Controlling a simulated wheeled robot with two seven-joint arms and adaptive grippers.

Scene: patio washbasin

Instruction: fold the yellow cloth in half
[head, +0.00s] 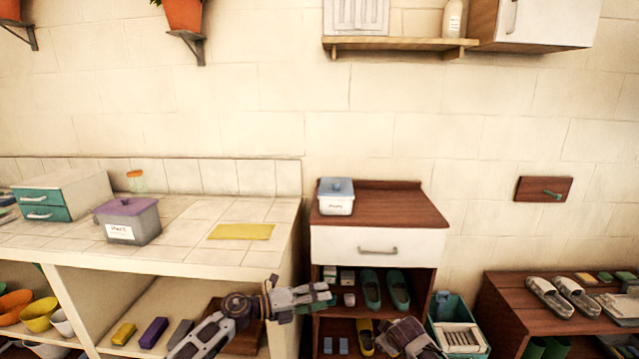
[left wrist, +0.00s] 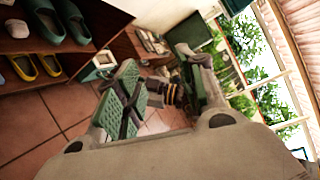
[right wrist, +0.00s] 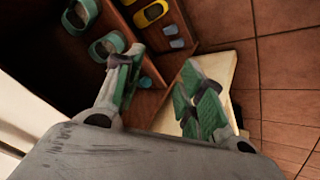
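The yellow cloth (head: 241,231) lies flat on the tiled counter, near its right end, in the head view. It looks like a thin, slightly skewed rectangle. My left gripper (head: 312,296) is in front of and below the counter's right end, pointing right, apart from the cloth. Its fingers stand apart and empty in the left wrist view (left wrist: 160,95). My right gripper (head: 405,335) is lower and further right, in front of the shoe cabinet. Its fingers are spread and empty in the right wrist view (right wrist: 160,90). Neither wrist view shows the cloth.
A grey box with a purple lid (head: 127,222) stands left of the cloth on the counter (head: 190,253). A teal-drawer unit (head: 45,205) is further left. The wooden cabinet (head: 400,205) with a blue-lidded box (head: 336,198) stands right of the counter. Tiles around the cloth are clear.

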